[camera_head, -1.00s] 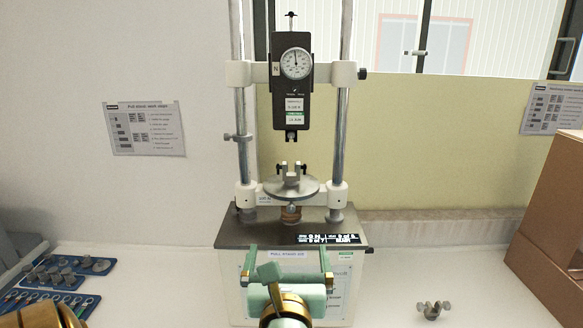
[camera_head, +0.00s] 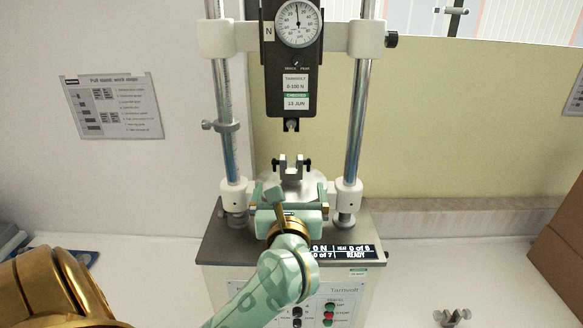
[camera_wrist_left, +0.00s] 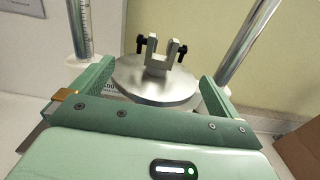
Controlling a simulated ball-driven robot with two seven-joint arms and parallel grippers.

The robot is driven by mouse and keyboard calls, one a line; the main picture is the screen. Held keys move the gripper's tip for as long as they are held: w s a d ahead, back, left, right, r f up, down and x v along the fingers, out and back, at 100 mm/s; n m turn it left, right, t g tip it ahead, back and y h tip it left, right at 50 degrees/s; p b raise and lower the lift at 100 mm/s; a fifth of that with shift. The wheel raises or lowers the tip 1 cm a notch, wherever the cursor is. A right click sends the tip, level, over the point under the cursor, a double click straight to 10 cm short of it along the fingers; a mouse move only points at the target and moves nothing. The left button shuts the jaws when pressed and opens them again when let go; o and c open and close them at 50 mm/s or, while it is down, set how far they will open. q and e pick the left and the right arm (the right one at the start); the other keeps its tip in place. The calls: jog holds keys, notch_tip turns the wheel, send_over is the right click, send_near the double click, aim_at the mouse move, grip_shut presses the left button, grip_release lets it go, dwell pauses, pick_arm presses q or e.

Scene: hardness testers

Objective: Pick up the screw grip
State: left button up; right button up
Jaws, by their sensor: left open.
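A U-shaped metal grip with two dark side screws (camera_head: 291,166) stands upright on the round metal plate of the tester. It also shows in the left wrist view (camera_wrist_left: 161,55), on the plate (camera_wrist_left: 158,88). A similar small metal grip (camera_head: 452,317) lies on the bench at the lower right, partly cut off. My left gripper (camera_wrist_left: 156,78) is open and empty. Its fingers point toward the plate, one on each side of the near part, short of the grip. In the head view the left gripper's body (camera_head: 291,216) hides the plate's front. My right gripper is out of view.
The tester's two steel posts (camera_head: 358,130) flank the plate. A black dial gauge (camera_head: 292,85) hangs above the grip. A cardboard box (camera_head: 562,235) stands at the right. The bench between the tester and the box is mostly clear.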

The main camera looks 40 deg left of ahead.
aim_at(292, 172)
pick_arm(q)
jog(key=x, duration=0.4)
jog(key=shift+w+a, duration=0.2)
jog(key=shift+a, duration=0.05)
jog(key=shift+w+a, duration=0.1)
jog(key=shift+w, duration=0.1)
jog(key=x, duration=0.2)
jog(key=p+x, duration=0.1)
jog(key=x, duration=0.1)
jog(key=shift+w+a+r+p, duration=0.15)
jog(key=shift+w+r+p, duration=0.1)
jog(key=shift+w+p, duration=0.05)
jog(key=shift+w+a, duration=0.15)
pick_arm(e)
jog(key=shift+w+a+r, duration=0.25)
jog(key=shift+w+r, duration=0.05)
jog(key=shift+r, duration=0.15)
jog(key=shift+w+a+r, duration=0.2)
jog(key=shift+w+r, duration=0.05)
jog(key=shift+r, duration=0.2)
pick_arm(q)
jog(key=c, duration=1.1)
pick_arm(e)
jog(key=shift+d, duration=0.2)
pick_arm(q)
jog(key=shift+r, duration=0.1)
